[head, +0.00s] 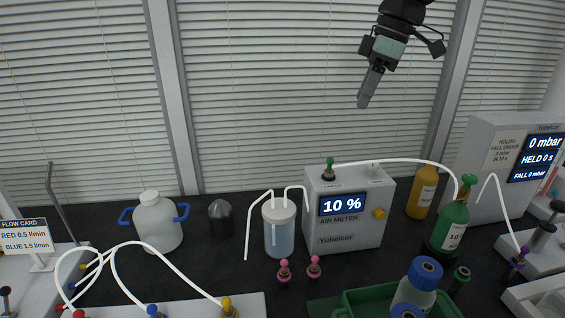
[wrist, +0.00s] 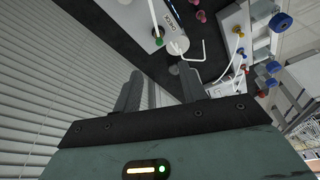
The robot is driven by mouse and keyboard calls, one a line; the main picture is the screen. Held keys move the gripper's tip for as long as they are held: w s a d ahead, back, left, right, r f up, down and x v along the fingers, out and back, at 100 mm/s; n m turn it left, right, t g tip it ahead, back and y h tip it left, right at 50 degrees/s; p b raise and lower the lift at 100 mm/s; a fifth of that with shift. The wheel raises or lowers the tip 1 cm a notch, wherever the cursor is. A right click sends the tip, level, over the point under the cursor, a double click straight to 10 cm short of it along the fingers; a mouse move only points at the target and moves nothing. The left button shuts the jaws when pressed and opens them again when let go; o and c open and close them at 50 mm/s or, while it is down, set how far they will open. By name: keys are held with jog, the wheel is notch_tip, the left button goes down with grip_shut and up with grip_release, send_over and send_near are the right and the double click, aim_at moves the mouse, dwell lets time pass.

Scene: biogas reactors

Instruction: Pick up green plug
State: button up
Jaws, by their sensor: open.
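A green plug (head: 329,164) with a dark base sits on top of the white air meter (head: 346,236), which reads 10 %. A white tube runs from near it to the green bottle (head: 451,231), whose top is also green. In the wrist view, a small green piece (wrist: 158,41), likely this plug, shows beyond the fingers. My gripper (head: 369,90) is high above the bench, in front of the blinds, up and to the right of the plug. In the wrist view its two fingers (wrist: 160,88) are apart with nothing between them.
An amber bottle (head: 422,192) and a grey display unit (head: 498,178) stand to the right of the meter. A clear container (head: 279,232) with tubes stands left. Two pink plugs (head: 314,268) are in front. A green crate (head: 360,300) holds a blue-capped bottle (head: 425,272). Air above the meter is mostly clear.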

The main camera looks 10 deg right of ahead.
aim_at(332, 159)
jog(key=p+x, duration=0.1)
jog(key=x, duration=1)
jog(key=p+x, duration=0.1)
jog(key=x, duration=0.5)
jog(key=shift+w+a+p, duration=0.1)
jog(key=shift+w+p, duration=0.15)
jog(key=shift+p, duration=0.05)
grip_shut()
